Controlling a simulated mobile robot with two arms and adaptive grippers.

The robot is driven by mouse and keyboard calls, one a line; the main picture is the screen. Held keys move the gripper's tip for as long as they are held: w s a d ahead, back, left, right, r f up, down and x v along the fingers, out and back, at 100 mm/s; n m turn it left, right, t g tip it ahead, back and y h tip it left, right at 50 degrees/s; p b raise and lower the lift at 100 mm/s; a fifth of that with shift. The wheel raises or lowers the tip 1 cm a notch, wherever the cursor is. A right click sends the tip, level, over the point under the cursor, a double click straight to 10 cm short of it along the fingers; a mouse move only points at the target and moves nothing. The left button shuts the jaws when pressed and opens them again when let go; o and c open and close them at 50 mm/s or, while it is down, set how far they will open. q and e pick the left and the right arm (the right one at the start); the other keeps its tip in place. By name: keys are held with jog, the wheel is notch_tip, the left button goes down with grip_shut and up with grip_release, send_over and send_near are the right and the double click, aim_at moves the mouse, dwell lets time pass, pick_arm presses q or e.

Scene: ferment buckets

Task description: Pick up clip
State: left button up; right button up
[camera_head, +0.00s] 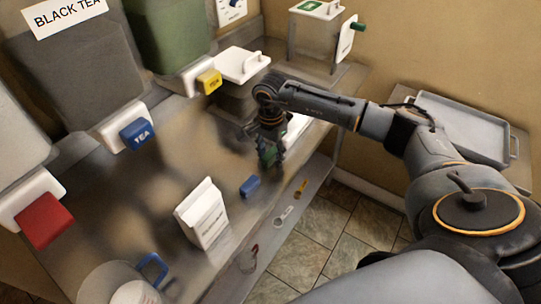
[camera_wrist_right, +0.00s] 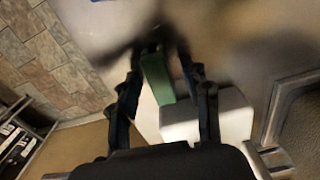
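A green piece (camera_head: 267,155), perhaps the clip, is between the fingers of my right gripper (camera_head: 268,158) at the counter's front edge. In the right wrist view, the green piece (camera_wrist_right: 157,78) lies between the dark fingers (camera_wrist_right: 163,72). Dark blur covers the fingertip area, so I cannot tell whether they touch it. A small blue piece (camera_head: 249,186) lies on the counter, in front of and left of the gripper, apart from it. My left gripper is not in view.
A white carton (camera_head: 204,214) stands on the counter (camera_head: 160,190). Dispensers with red (camera_head: 44,220), blue (camera_head: 137,134) and yellow (camera_head: 209,81) taps line the back. A clear jug (camera_head: 110,282) is at the front left. A grey tray (camera_head: 465,128) is at the right.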

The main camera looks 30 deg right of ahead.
jog(key=c, duration=0.7)
jog(key=shift+c, duration=0.2)
jog(key=shift+r, duration=0.15)
